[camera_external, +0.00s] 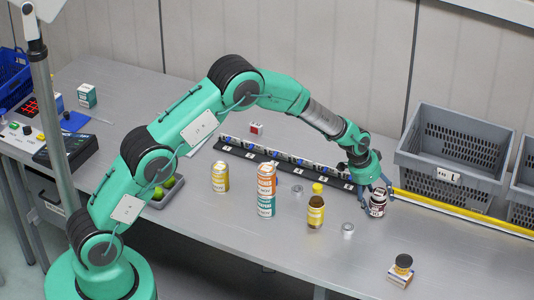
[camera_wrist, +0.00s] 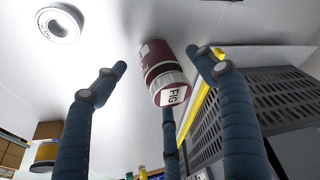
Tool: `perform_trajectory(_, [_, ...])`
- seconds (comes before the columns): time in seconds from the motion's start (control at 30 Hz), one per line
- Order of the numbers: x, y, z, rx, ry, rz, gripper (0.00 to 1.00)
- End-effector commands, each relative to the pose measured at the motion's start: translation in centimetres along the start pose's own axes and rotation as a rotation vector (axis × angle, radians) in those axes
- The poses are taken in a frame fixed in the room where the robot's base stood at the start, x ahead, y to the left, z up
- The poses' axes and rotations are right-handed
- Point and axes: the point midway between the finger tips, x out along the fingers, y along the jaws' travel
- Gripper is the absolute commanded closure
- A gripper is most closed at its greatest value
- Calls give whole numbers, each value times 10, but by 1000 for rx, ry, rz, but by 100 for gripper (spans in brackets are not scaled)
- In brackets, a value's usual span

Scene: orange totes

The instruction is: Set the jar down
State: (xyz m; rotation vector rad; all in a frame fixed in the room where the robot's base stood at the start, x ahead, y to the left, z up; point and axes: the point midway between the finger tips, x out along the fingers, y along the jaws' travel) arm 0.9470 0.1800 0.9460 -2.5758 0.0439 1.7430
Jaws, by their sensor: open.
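The jar (camera_external: 378,204) is dark red with a pale label and a white lid. It stands on the grey table toward the right in the external view. In the wrist view the jar (camera_wrist: 163,70) shows its lid marked "FIG". My gripper (camera_external: 376,192) is at the jar, with its fingers spread around it. In the wrist view the blue fingers of my gripper (camera_wrist: 158,62) are apart, with gaps between them and the jar. The jar's far side is hidden.
A yellow-edged rail (camera_external: 460,213) and a grey crate (camera_external: 452,155) lie behind and right of the jar. A metal ring (camera_external: 348,229), a brown bottle with a yellow cap (camera_external: 316,208) and stacked cans (camera_external: 266,190) stand to its left. A small jar on a box (camera_external: 402,268) is in front.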

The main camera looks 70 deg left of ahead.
Motion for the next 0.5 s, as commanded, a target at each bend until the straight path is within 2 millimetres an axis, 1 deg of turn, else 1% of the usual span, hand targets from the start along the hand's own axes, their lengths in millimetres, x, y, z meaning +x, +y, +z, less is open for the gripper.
perform_trajectory(0.03, [-8,0,-1,0,2,-1,29])
perform_trajectory(0.3, [-49,0,-1,0,1,0,29])
perform_trajectory(0.5, [-75,0,-1,-1,1,0,29])
